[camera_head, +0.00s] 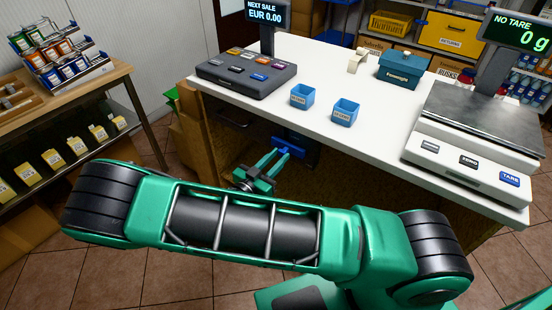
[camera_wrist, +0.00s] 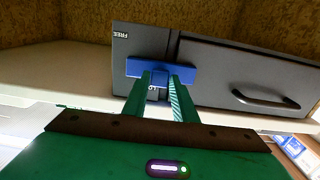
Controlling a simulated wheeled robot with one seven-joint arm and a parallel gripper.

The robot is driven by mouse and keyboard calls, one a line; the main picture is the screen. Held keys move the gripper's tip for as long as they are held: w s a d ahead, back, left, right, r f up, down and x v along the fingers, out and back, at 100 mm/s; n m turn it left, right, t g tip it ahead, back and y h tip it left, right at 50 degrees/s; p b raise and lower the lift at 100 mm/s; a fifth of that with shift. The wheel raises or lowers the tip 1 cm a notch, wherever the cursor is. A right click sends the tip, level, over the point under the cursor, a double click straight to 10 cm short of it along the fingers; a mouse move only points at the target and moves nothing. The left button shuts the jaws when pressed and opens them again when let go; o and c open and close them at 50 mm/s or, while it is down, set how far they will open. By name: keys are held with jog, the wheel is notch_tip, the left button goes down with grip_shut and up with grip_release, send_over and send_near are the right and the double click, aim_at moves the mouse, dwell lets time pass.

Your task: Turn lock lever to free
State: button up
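The lock lever (camera_wrist: 188,73) is a blue bar with a short blue piece below it, on the grey front of a drawer unit under the counter. The word FREE (camera_wrist: 121,34) is upside down at the upper left of that front. My gripper (camera_wrist: 161,80) has its two green fingers at the lever, one on each side of the short blue piece. I cannot tell whether they press on it. In the head view my gripper (camera_head: 275,160) reaches under the counter edge, and blue parts (camera_head: 294,145) show just beyond it.
A grey drawer with a black handle (camera_wrist: 265,102) lies right of the lever. The white counter (camera_head: 385,115) overhangs this spot and bears a till keypad (camera_head: 246,73), two small blue bins (camera_head: 302,96) and a scale (camera_head: 470,140). A shelf of packets (camera_head: 75,145) stands left.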

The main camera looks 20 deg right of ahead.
grip_shut()
